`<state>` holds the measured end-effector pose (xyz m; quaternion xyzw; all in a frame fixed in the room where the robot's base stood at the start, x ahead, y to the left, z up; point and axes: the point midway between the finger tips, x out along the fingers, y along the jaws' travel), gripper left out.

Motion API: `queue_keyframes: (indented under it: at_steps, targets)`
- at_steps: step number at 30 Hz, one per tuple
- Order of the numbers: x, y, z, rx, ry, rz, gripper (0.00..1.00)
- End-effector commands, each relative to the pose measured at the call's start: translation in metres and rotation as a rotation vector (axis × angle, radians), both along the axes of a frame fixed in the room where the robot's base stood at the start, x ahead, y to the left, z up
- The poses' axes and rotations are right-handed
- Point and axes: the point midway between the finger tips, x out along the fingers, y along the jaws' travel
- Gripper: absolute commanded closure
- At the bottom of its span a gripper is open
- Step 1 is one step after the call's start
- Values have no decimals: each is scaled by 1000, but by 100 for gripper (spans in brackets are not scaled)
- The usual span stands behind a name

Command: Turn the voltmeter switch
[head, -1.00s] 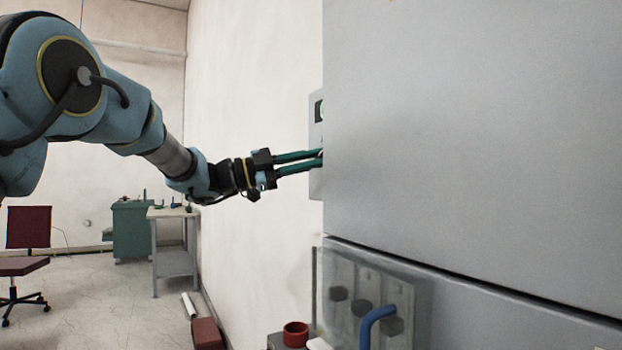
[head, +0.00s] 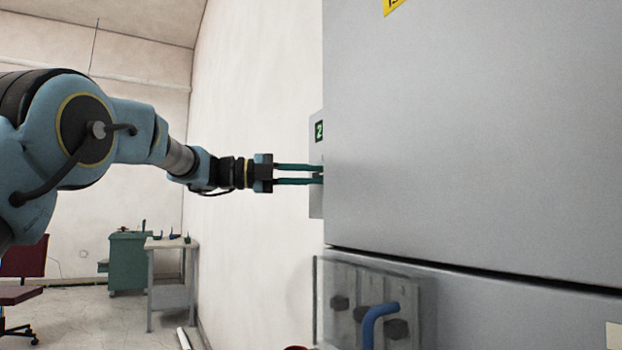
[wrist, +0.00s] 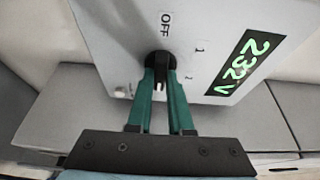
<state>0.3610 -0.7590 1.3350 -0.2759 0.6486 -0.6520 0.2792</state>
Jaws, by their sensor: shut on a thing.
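The voltmeter box (head: 314,190) is a light grey panel at the edge of the large grey cabinet in the head view, mostly hidden by it. The black round switch (wrist: 158,60) sits below OFF, partly covered by the fingers. My gripper (wrist: 160,75) has its green fingers shut on the switch, one finger on each side. In the head view my gripper (head: 318,174) reaches the box from the left; its tips are partly hidden by the cabinet.
A large grey cabinet (head: 470,140) fills the right side. Below it a clear-covered panel (head: 345,290) carries dark knobs and a blue handle (head: 378,318). A table (head: 172,275), a green cabinet (head: 127,262) and a red chair (head: 24,262) stand back left. The wall is left of the box.

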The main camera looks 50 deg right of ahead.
Motion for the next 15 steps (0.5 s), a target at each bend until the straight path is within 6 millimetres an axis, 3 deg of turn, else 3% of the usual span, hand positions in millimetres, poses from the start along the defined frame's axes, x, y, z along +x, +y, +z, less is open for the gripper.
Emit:
queue_keyframes:
  at_steps: [13, 14, 15]
  targets:
    - [0, 0, -2, -1, -10, -1, 100]
    - [0, 0, -2, -1, -10, -1, 78]
    - [0, 0, -2, -1, -9, -1, 74]
